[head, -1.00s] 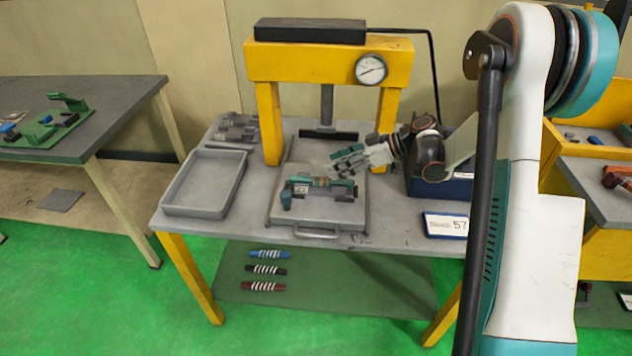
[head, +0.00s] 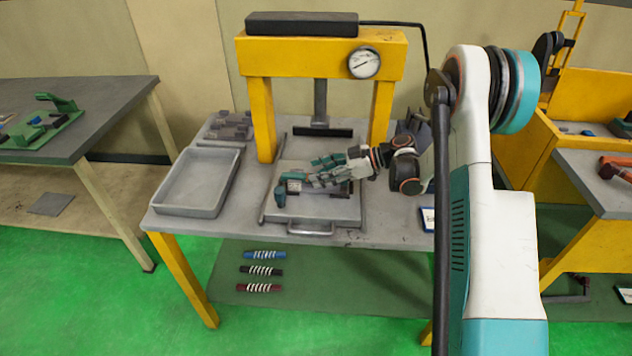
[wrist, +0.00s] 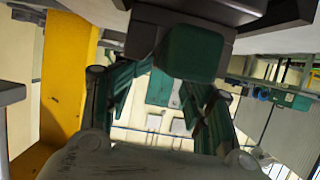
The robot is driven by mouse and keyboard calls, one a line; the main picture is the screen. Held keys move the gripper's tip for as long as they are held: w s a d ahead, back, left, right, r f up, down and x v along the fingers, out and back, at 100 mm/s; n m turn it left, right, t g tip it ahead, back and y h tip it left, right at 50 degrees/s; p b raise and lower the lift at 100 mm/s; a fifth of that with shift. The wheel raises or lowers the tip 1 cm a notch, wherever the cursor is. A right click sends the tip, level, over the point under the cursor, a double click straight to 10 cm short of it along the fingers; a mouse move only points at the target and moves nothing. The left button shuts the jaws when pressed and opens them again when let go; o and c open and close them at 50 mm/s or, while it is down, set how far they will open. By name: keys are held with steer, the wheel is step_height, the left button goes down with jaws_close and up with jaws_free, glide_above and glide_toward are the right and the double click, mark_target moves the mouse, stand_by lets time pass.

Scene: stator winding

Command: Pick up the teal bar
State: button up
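The gray fixture (head: 350,191) sits on the plate under the yellow press, with a teal knob (head: 281,198) at its front left. In the head view my gripper (head: 316,174) hovers over the fixture from the right and covers most of the teal bar lying across it. In the wrist view my gripper's fingers (wrist: 158,100) stand apart with a gap between them, so it looks open. A dark block with a teal end (wrist: 192,52) shows near the fingers; I cannot tell whether it is the bar or the knob.
The yellow press (head: 300,57) stands over the fixture, its posts close to my arm. An empty gray tray (head: 196,183) is at left on the bench. Blue, black and dark red banded bars (head: 261,270) lie on the lower shelf. A label card (head: 428,219) is partly hidden by my arm.

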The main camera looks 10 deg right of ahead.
steer(key=shift+x, duration=1.1)
steer(key=shift+s+d+f, duration=0.1)
steer(key=shift+f, duration=0.05)
jaws_close()
